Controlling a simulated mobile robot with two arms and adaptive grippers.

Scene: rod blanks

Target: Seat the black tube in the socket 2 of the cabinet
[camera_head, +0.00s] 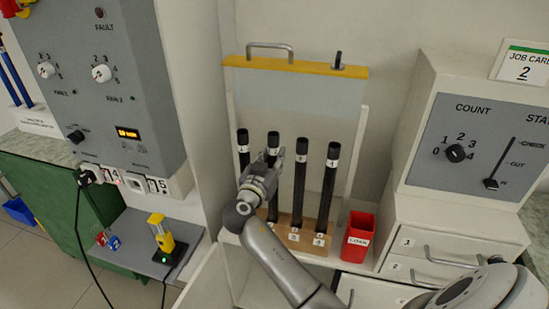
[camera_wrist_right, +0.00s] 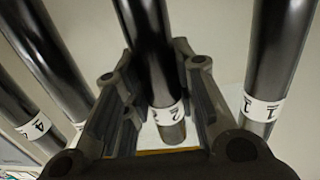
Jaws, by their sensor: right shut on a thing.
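Several black tubes with white number bands stand upright in a row at a wooden block (camera_head: 312,246) inside the open cabinet (camera_head: 310,88). My right gripper (camera_head: 275,160) is shut on the second tube from the left (camera_head: 273,139), just below its band. In the right wrist view this tube (camera_wrist_right: 152,55), banded 2, stands between the two fingers. Its top is in line with its neighbours; its foot is partly hidden by my arm. Tube 1 (camera_head: 243,137) is to its left, the third tube (camera_head: 301,180) and tube 4 (camera_head: 328,185) to its right. My left gripper is out of view.
A red bin (camera_head: 359,240) stands right of the block. A grey control panel (camera_head: 100,75) is at left, above a shelf with a yellow device (camera_head: 161,236). A cabinet with drawers (camera_head: 435,245) and a count dial (camera_head: 455,153) is at right. Neighbouring tubes stand close to my fingers.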

